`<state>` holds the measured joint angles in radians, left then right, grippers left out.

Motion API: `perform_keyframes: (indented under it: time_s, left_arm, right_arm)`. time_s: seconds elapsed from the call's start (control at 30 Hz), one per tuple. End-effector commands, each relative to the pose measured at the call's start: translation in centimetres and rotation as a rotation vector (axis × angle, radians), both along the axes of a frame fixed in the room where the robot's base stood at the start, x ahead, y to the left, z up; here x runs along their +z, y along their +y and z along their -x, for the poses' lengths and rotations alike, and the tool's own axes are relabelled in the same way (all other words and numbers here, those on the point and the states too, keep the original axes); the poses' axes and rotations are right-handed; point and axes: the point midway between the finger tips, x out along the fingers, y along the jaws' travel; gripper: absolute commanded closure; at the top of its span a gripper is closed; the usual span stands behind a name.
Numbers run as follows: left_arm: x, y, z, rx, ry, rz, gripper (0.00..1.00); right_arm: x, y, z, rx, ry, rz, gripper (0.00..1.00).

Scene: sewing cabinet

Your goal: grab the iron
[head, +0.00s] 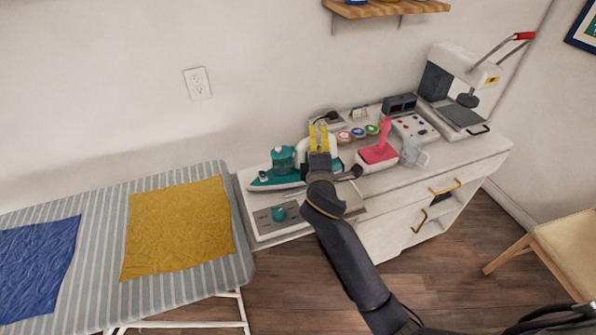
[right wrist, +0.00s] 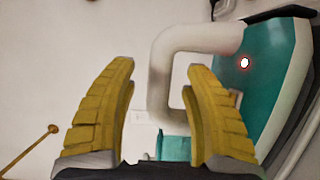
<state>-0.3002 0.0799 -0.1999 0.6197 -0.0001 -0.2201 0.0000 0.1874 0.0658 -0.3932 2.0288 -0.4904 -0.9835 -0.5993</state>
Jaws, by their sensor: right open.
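The iron (head: 272,178) is teal with a white handle and rests on the white cabinet top, nose to the left. My right gripper (head: 319,139) has yellow fingers and is open at the handle's right part, hiding some of the iron. In the right wrist view the open fingers (right wrist: 160,85) point toward the white handle (right wrist: 160,75). Part of the handle shows between the fingertips, and the right finger covers some of it. The teal body (right wrist: 268,65) lies to the right. I cannot tell whether the fingers touch the handle. My left gripper is not in view.
The ironing board (head: 188,268) with yellow cloth (head: 178,228) and blue cloth (head: 35,265) stands left. Right of the gripper are a pink-topped item (head: 378,154), spools (head: 358,132), a button tray (head: 415,128) and a heat press (head: 460,85). A wooden shelf (head: 385,9) hangs above.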

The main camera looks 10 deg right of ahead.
Motion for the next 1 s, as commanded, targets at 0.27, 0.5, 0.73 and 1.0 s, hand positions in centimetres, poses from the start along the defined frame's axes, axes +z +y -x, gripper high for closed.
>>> perform_keyframes:
  time_s: [0.27,0.5,0.73,1.0]
  left_arm:
    - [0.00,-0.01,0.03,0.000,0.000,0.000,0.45]
    - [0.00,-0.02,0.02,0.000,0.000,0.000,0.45]
    - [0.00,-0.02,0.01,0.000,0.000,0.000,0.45]
    - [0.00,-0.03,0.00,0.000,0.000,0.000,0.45]
  right_arm:
    - [0.00,-0.12,-0.68,0.000,0.000,-0.001,0.50]
    - [0.00,-0.12,-0.65,0.000,0.000,0.000,0.63]
    - [0.01,-0.11,-0.64,0.000,0.000,0.000,0.89]
    - [0.02,-0.11,-0.65,0.000,0.000,0.000,1.00]
